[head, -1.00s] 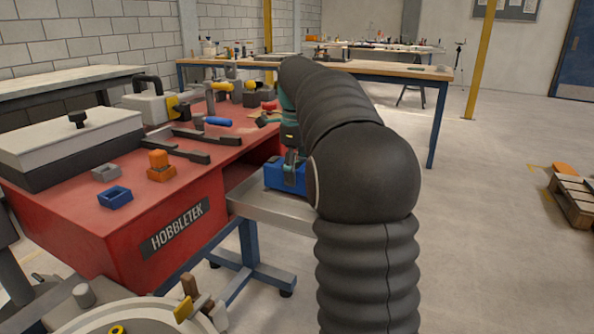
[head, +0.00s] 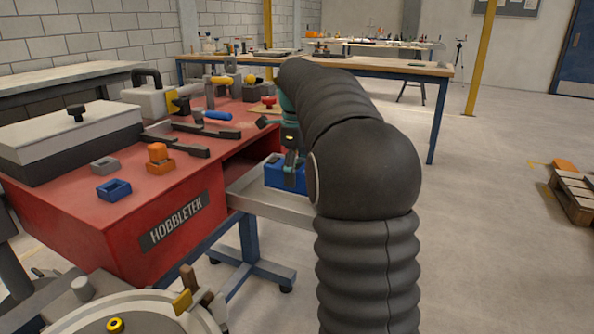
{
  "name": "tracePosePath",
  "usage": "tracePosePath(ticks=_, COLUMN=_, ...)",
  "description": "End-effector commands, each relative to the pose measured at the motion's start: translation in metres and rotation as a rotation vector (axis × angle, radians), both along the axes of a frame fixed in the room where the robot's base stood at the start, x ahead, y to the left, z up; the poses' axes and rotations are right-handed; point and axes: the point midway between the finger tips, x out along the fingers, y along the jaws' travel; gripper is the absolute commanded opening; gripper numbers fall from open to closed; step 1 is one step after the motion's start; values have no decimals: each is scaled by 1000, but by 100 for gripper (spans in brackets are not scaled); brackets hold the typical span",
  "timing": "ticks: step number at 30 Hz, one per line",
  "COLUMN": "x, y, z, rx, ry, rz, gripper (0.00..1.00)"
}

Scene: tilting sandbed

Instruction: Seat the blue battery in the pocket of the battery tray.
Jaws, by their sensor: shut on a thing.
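My gripper (head: 290,178) is at the end of my dark arm and points down at a blue box-shaped thing (head: 273,176) on a metal side shelf. The fingers overlap the front of this blue thing. They are shut, but what lies between them is too small and covered to make out. I cannot tell whether the blue thing is the battery or a container around it. On the red bench, a small blue open-topped holder (head: 115,191) stands empty at the front. No battery tray pocket can be told for certain.
An orange block (head: 157,152) sits in an orange holder (head: 160,167), beside a grey holder (head: 104,165) on the red bench (head: 140,205). Dark bars and a blue-handled tool (head: 218,116) lie behind. A lidded box (head: 70,130) stands left. The metal shelf (head: 255,200) has bare room in front.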

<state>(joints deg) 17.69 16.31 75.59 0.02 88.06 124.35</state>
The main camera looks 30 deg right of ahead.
Motion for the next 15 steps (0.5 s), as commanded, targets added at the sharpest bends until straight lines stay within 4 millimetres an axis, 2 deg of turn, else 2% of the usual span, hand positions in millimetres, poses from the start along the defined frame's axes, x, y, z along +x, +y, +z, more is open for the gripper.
tracePosePath(ticks=15, x=0, y=0, z=-8, rx=-1, ry=-2, rz=0, gripper=0)
